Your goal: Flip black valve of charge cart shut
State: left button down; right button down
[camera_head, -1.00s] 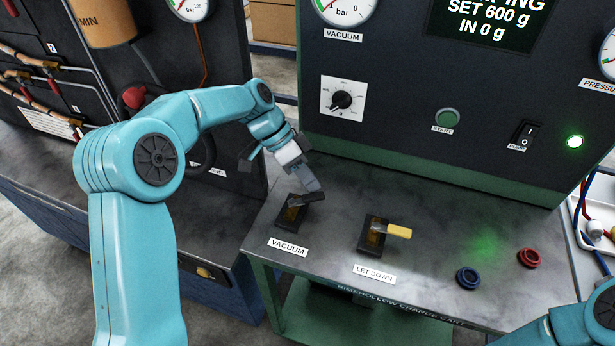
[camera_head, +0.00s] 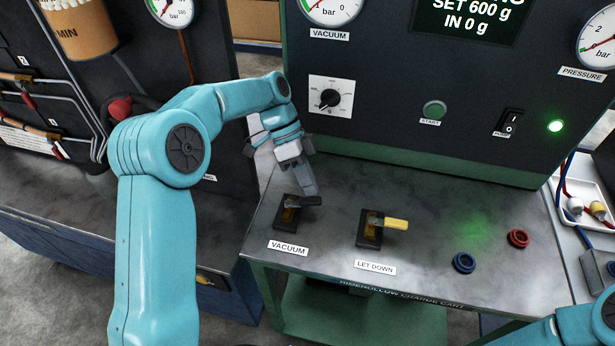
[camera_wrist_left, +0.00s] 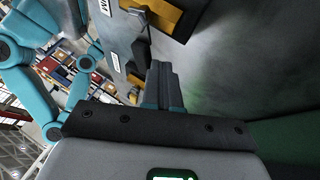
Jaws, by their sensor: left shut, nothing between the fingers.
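The black-handled valve (camera_head: 303,201) stands on the cart top behind the VACUUM label. Its handle points right, across its dark base with a brass-coloured body. My left gripper (camera_head: 307,190) is shut and empty, pointing down just behind the handle; whether it touches cannot be told. In the left wrist view, the shut fingers (camera_wrist_left: 161,78) are in the middle, with the black handle (camera_wrist_left: 143,48) and brass-coloured body (camera_wrist_left: 165,16) above. My right gripper is out of view; only part of that arm shows at the lower right.
The yellow-handled LET DOWN valve (camera_head: 395,223) stands to the right. Blue (camera_head: 464,263) and red (camera_head: 518,238) rings lie further right. The upright cart panel (camera_head: 400,120), with a dial, button and switch, rises behind. A dark machine (camera_head: 150,100) stands left.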

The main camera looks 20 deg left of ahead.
pick_arm(q)
jog(key=shift+s+d+m+g+p, duration=0.15)
jog(key=shift+d+m+g+p, duration=0.3)
jog(key=shift+m, duration=0.35)
jog(key=shift+s+d+y, duration=0.25)
jog(key=shift+y, duration=0.05)
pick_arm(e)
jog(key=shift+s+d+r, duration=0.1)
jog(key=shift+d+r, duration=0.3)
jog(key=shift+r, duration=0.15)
pick_arm(q)
jog(key=v, duration=0.7)
jog(key=shift+a+r+p, duration=0.2)
jog(key=shift+p, duration=0.2)
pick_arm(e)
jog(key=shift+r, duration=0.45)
pick_arm(q)
jog(key=shift+w, duration=0.15)
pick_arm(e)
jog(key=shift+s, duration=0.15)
